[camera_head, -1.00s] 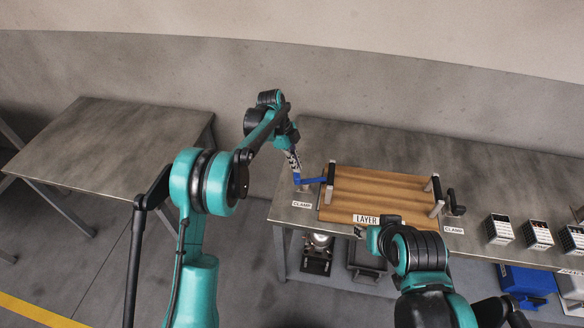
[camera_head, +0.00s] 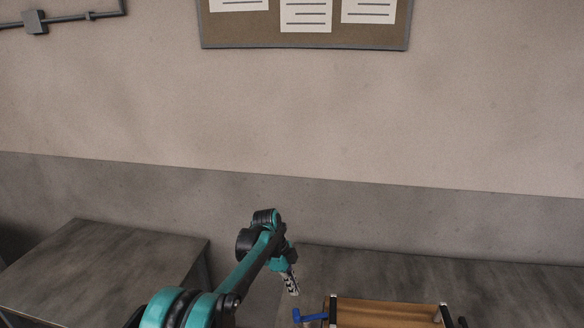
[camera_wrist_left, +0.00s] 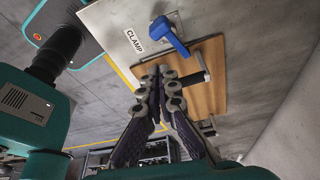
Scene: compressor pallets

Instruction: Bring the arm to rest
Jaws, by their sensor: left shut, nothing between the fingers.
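My left arm comes in from the bottom left of the head view, bent, with its wrist above the bench's left end. My left gripper (camera_head: 293,290) points down there, just up and left of the blue clamp handle (camera_head: 312,317). In the left wrist view its fingers (camera_wrist_left: 160,72) are together with nothing between them. The blue handle (camera_wrist_left: 168,36) lies beyond the fingertips, apart from them as far as I can tell. The wooden board (camera_head: 385,314) sits beside the clamp and shows in the wrist view too (camera_wrist_left: 208,92). My right gripper is out of view.
The workbench (camera_head: 490,278) runs along the wall to the right. A bare grey table (camera_head: 100,265) stands at the left, with a gap between them. A notice board (camera_head: 305,32) hangs high on the wall. The air above the bench is clear.

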